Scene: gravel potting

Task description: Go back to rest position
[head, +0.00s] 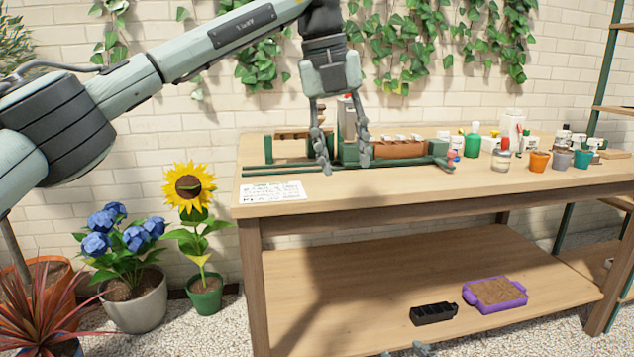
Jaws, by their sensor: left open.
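My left arm comes in from the left and reaches over the wooden table (480,190). My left gripper (343,158) points down over the back left part of the tabletop, with its two fingers apart. It is open, and I see nothing held between the fingers. Its tips overlap green rods (290,170) and an upright grey object in the picture; I cannot tell if they touch. Small grey parts at the bottom edge look like the tips of my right gripper (408,350); the rest of it is out of frame.
A terracotta planter (400,149), a green bottle (472,142), small pots (540,162) and several jars stand along the table's back. A paper sheet (273,192) lies front left. The lower shelf holds a black tray (433,313) and a purple tray (470,297). A sunflower (188,187) stands left.

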